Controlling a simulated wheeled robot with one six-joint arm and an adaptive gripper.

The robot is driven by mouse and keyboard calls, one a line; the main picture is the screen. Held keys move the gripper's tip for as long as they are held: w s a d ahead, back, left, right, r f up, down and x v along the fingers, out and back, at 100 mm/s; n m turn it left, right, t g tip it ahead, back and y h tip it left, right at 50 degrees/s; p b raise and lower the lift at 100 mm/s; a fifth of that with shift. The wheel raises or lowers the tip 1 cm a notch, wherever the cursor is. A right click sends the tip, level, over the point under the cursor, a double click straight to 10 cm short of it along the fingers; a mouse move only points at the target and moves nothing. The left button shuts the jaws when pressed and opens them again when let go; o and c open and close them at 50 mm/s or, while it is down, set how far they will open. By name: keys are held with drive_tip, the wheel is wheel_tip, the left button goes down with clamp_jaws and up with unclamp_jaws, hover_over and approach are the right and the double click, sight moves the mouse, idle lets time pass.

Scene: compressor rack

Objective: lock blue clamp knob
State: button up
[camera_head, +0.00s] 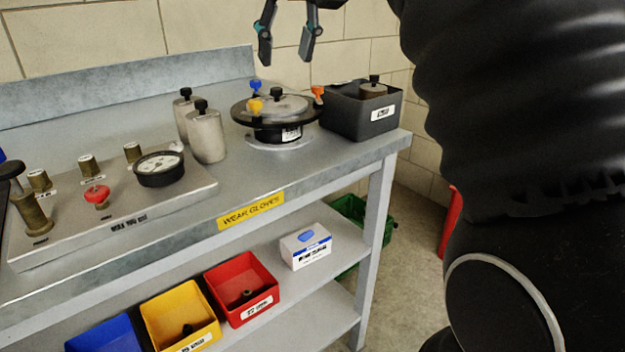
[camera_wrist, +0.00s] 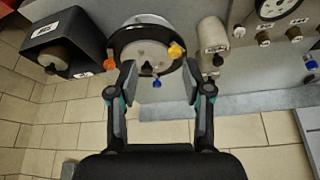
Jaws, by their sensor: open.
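The blue clamp knob (camera_head: 255,86) stands at the back of a round black fixture (camera_head: 262,130) on the bench. It also shows in the wrist view (camera_wrist: 157,83), between my fingers in the picture. A yellow knob (camera_head: 254,105) and an orange knob (camera_head: 318,92) sit on the same fixture's rim. My gripper (camera_head: 288,50) is open and empty, raised above and behind the fixture, apart from it. In the wrist view my gripper (camera_wrist: 160,90) spans the fixture's near rim. Whether the blue knob is locked cannot be told.
A dark box (camera_head: 345,118) with a black-knobbed cylinder stands right of the fixture. Metal cylinders (camera_head: 207,137) stand to its left. A panel (camera_head: 130,215) with a gauge and red valve is further left. The tiled wall (camera_head: 200,25) is behind the bench.

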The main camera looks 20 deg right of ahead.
drive_tip(key=shift+m, duration=0.4)
drive_tip(key=s+f, duration=0.2)
drive_tip(key=f, duration=0.4)
drive_tip(key=s+f, duration=0.3)
drive_tip(key=f, duration=0.3)
drive_tip(key=s+f, duration=0.3)
drive_tip(key=f, duration=0.3)
drive_tip(key=shift+a+f, duration=0.1)
drive_tip(key=shift+f, duration=0.15)
drive_tip(key=shift+s, duration=0.1)
drive_tip(key=s+f, duration=0.3)
drive_tip(key=f, duration=0.4)
drive_tip(key=s+f, duration=0.4)
drive_tip(key=f, duration=0.4)
drive_tip(key=shift+s+f+t, duration=0.15)
drive_tip(key=shift+f+t, duration=0.05)
drive_tip(key=shift+t, duration=0.2)
